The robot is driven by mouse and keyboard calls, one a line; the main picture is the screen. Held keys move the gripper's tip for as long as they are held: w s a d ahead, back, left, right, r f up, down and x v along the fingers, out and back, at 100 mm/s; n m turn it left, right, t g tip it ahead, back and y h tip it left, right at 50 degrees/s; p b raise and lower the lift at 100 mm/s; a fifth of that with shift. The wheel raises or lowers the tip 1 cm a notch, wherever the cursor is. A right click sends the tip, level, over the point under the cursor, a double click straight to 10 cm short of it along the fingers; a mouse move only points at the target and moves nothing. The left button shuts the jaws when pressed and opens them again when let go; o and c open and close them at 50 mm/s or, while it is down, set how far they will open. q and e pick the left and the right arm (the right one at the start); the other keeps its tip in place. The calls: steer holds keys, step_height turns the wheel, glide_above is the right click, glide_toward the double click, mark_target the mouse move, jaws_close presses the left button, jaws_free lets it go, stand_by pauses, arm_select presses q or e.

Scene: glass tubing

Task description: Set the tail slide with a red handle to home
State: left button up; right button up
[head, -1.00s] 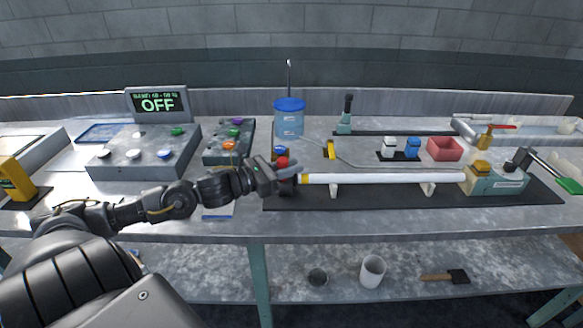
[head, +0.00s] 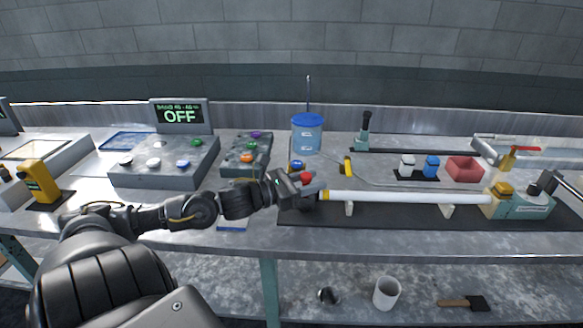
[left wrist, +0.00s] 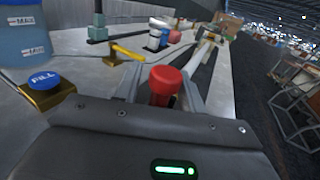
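The red handle (head: 306,177) of the tail slide stands at the left end of the long white tube on the black rail. My left gripper (head: 311,186) is at this handle. In the left wrist view the red handle (left wrist: 166,82) rises between the two fingers of my left gripper (left wrist: 164,80). The fingers look spread, with a gap beside the handle on the left; contact on the right is unclear. The gripper body hides the lower part of the handle and most of the slide. My right gripper is not in view.
The white tube (head: 400,197) runs right along the black rail (head: 380,217) to a teal block (head: 522,204). A blue FILL button (left wrist: 44,80) and a blue container (head: 306,134) are close behind the gripper. A control panel (head: 165,162) reading OFF stands left.

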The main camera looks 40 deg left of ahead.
arm_select(q)
steer(key=shift+s+a+f, duration=0.15)
steer(key=shift+s, duration=0.3)
steer(key=v, duration=0.8)
steer(key=shift+r+p, duration=0.25)
steer(key=shift+p, duration=0.15)
steer(key=shift+s+a, duration=0.25)
steer(key=shift+s, duration=0.45)
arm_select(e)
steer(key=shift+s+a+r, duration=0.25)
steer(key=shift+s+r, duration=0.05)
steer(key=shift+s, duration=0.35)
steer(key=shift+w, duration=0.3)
